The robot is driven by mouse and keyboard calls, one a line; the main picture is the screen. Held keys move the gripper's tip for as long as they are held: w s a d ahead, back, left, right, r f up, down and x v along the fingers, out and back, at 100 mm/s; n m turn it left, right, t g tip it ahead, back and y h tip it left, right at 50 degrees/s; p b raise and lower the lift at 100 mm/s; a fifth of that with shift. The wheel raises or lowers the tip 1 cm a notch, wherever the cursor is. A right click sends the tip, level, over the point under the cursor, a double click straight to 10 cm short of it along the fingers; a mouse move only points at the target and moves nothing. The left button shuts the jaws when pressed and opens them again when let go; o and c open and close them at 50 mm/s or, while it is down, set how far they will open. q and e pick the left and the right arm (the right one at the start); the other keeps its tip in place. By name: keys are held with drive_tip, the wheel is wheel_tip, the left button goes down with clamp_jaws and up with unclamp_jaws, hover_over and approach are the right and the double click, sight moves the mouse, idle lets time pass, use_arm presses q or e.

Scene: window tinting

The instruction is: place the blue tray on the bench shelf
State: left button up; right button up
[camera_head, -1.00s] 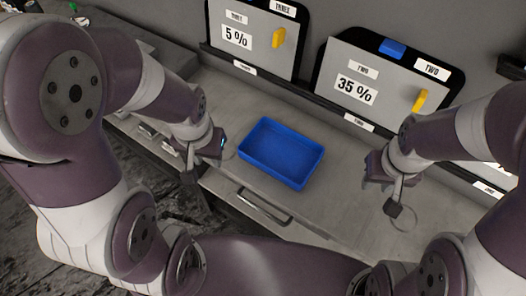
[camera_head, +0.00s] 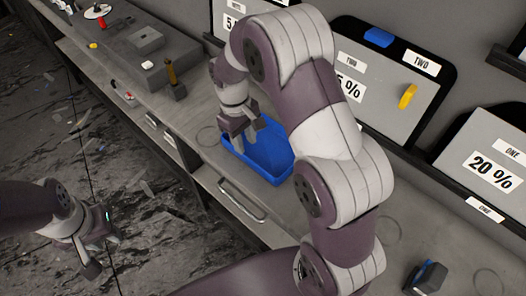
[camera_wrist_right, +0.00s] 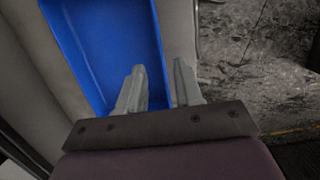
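The blue tray (camera_head: 270,158) rests on the grey bench top (camera_head: 330,215), partly covered by my right arm. My right gripper (camera_head: 246,135) is at the tray's left end, pointing down. In the right wrist view the two fingers (camera_wrist_right: 161,85) are apart. One finger is over the inside of the blue tray (camera_wrist_right: 105,45) and the other is outside its wall. I cannot tell whether they touch the wall. My left gripper (camera_head: 104,252) is low at the left over the dark floor, empty, with its fingers apart. I cannot tell which surface is the bench shelf.
Panels marked 35 % (camera_head: 390,75) and 20 % (camera_head: 490,165) stand behind the bench. Grey blocks (camera_head: 148,40) and small tools lie on the bench's left part. A small dark object (camera_head: 428,277) sits at lower right.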

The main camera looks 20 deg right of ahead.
sight(247, 157)
drive_tip(key=f, duration=0.7)
drive_tip(key=shift+s+d+f+p, duration=0.1)
drive_tip(key=shift+s+f+p, duration=0.2)
drive_tip(key=shift+f+p, duration=0.1)
drive_tip(key=shift+r, duration=0.15)
clamp_jaws()
